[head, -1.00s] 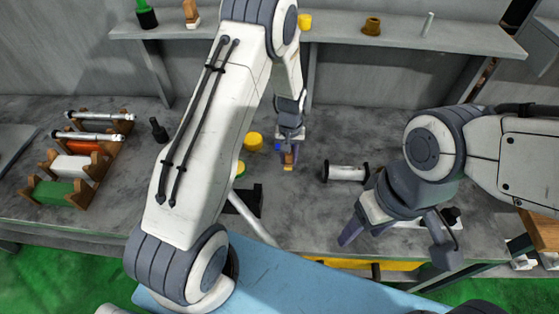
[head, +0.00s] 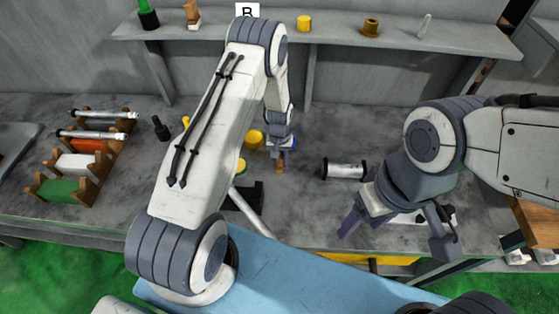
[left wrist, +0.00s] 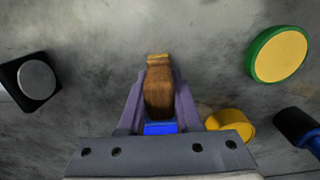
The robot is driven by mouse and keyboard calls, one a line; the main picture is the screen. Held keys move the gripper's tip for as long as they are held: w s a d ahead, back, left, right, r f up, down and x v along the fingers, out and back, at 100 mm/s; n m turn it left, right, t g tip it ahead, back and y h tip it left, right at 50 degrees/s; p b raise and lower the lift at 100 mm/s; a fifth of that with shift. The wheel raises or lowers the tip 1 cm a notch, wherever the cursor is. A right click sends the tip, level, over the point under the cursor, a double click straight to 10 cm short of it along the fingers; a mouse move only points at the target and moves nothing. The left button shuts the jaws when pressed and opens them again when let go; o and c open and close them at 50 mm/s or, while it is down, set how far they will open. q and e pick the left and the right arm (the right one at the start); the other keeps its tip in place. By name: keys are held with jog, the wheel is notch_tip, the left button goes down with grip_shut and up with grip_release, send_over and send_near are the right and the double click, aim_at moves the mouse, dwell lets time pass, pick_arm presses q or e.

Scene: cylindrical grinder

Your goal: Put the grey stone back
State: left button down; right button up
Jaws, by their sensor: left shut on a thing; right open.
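A light grey cylinder with black ends (head: 345,170) lies on the grey bench, right of my left gripper; I cannot tell for sure that it is the grey stone. My left gripper (head: 280,163) is shut on a brown wooden piece, low over the bench. In the left wrist view this brown wooden piece (left wrist: 158,90) sits between the fingers, with a yellow tip and a blue part behind. My right gripper (head: 397,232) is open and empty near the bench's front edge, below the cylinder.
A yellow cylinder (head: 254,140) and a green-rimmed yellow disc (left wrist: 278,55) stand near my left gripper. A black bottle (head: 161,129) stands right of the rack. A shelf (head: 335,37) with small items runs along the back. The bench behind the cylinder is clear.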

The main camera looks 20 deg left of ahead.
pick_arm(q)
jog(key=c, duration=0.6)
grip_release()
jog(key=shift+f, duration=0.1)
